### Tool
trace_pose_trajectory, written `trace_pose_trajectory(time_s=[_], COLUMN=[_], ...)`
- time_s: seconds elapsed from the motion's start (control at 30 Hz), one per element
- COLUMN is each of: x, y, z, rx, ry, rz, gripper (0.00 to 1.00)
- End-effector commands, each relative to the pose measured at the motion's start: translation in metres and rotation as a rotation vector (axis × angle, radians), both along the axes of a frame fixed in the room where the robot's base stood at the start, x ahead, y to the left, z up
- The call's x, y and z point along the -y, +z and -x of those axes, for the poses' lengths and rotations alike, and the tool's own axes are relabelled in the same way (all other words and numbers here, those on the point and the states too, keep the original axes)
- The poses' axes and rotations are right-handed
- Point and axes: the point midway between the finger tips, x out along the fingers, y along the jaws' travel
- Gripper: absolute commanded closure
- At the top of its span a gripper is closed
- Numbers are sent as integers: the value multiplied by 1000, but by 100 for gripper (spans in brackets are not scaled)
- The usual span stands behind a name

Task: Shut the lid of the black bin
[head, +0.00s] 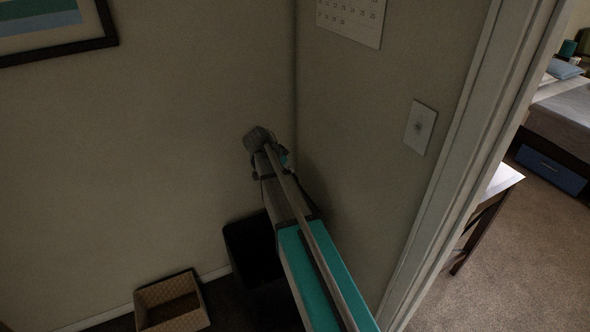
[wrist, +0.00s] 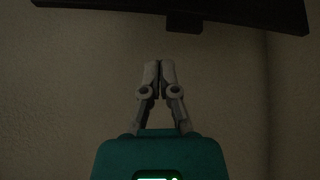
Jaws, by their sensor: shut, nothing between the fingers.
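The black bin (head: 248,250) stands on the floor in the corner, partly behind my arm. Its dark inside shows from above, so it is open. A dark edge beside my arm in the head view may be its raised lid, mostly hidden. In the wrist view a dark flat panel with a small tab (wrist: 225,10) crosses the top, probably the lid. My gripper (wrist: 159,66) is shut and empty, its tips below that panel in the picture with a gap between them. In the head view my gripper's fingers cannot be made out at the arm's far end.
A woven tan basket (head: 172,302) sits on the floor left of the bin. Walls meet close behind the bin, with a light switch (head: 420,128) on the right wall. A door frame (head: 445,165) stands at right, with a carpeted bedroom beyond.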

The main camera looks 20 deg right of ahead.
Motion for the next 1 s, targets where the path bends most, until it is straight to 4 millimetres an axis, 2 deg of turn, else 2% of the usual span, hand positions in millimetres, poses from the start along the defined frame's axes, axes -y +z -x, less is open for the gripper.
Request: trace_pose_trajectory(time_s=[0.03, 0.2, 0.67, 1.0], x=[7, 20, 21, 29], y=[9, 18, 18, 5], z=[-11, -23, -24, -24], rx=[26, 84, 95, 94], ry=[-38, -113, -127, -125], rz=[21, 60, 68, 67], gripper=[100, 100, 100, 100])
